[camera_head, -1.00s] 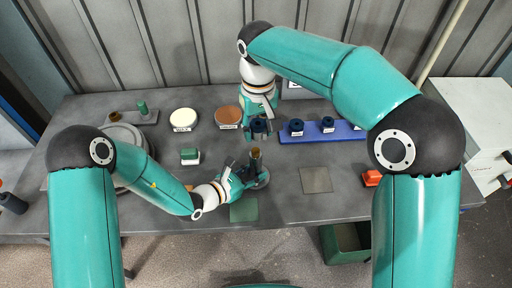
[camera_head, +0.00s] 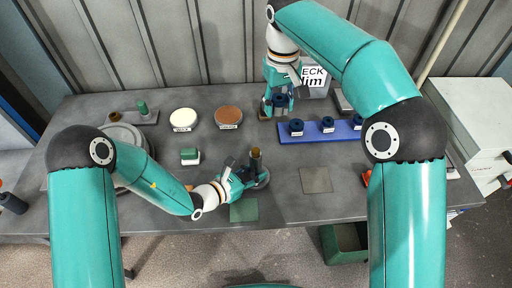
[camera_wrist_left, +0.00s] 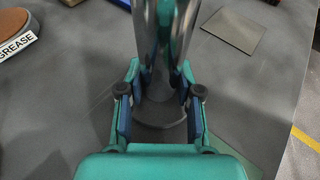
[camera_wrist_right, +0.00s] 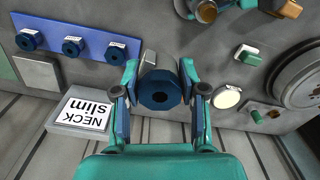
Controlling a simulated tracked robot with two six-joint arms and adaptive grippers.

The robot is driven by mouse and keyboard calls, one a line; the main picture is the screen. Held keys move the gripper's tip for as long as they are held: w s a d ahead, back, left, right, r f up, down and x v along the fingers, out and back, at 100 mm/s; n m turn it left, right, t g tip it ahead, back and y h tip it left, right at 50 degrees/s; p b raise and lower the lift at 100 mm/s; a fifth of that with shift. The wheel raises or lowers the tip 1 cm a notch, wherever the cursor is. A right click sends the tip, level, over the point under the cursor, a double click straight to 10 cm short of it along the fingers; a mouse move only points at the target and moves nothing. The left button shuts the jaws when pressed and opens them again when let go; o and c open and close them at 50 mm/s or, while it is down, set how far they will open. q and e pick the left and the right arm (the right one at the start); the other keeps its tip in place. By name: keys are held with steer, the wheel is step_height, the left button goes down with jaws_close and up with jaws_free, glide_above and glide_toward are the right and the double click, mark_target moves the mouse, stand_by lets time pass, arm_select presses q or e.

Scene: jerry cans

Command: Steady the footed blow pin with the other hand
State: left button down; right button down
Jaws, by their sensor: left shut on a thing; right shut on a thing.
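The footed blow pin (camera_head: 256,158) stands upright on its round foot in the middle of the table, with a brown top. My left gripper (camera_head: 243,174) is shut on the pin low down, just above the foot. In the left wrist view, the shiny pin (camera_wrist_left: 163,35) rises between the fingers, with its dark round foot (camera_wrist_left: 160,112) below them. My right gripper (camera_head: 280,103) is shut on a dark blue ring-shaped piece, behind the pin and to its right. In the right wrist view, this blue piece (camera_wrist_right: 160,91) shows its central hole between the fingertips.
A blue rail (camera_head: 318,134) with similar dark blue pieces lies at the right. A "NECK slim" sign (camera_head: 313,78) stands behind it. A white disc (camera_head: 184,120), a brown disc (camera_head: 228,117) and a green-white block (camera_head: 190,156) lie to the left.

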arm_select(q)
steer(key=c, duration=0.7)
jaws_free()
steer(key=shift+a, duration=0.1)
steer(key=v, duration=1)
steer(key=shift+s+a, duration=0.2)
steer(key=shift+a, duration=0.05)
steer(key=shift+s+a+r, duration=0.2)
steer(key=shift+s+a, duration=0.15)
steer(key=shift+s, duration=0.05)
